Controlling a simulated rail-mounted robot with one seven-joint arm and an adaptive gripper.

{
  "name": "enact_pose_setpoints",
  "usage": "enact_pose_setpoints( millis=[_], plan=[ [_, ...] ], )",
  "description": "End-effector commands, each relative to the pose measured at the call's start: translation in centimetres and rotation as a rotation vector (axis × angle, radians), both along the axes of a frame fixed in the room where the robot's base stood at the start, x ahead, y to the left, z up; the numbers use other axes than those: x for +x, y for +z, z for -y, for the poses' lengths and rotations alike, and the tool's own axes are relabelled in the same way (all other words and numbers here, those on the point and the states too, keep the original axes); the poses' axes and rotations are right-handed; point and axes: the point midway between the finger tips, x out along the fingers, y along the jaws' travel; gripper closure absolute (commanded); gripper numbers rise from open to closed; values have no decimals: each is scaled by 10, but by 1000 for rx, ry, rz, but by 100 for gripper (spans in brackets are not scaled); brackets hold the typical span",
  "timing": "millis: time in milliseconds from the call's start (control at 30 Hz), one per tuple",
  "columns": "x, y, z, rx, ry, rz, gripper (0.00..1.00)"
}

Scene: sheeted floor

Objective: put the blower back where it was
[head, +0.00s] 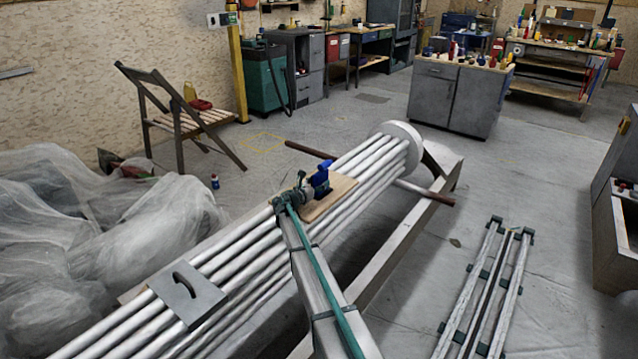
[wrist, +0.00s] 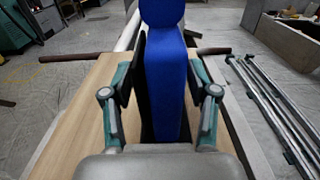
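The blue thing that I take for the blower (wrist: 168,90) stands upright between the fingers of my gripper (wrist: 166,75) in the wrist view. It has a black part along its left side. The finger pads press close against it on both sides. In the head view the blower (head: 320,180) shows as a small blue shape at the end of my arm, over a wooden board (head: 338,192). The board also shows in the wrist view (wrist: 75,125). I cannot tell whether the blower's base touches the board, as my gripper hides it.
The board lies on a rack of long pale pipes (head: 245,240) with a grey handled plate (head: 187,296). Plastic sheeting (head: 100,250) is heaped at left. A folding chair (head: 190,120) and a cabinet (head: 455,95) stand behind. Metal rails (head: 487,290) lie at right on open floor.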

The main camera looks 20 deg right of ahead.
Motion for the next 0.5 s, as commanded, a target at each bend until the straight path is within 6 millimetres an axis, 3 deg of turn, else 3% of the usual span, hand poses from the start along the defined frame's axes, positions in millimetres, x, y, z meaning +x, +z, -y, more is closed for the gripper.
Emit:
enact_pose_setpoints(
  millis=[333, 500],
  plan=[
    [0, 4, 0, 0, 0, 0, 38],
    [-10, 3, -15, 0, 1, 0, 38]
  ],
)
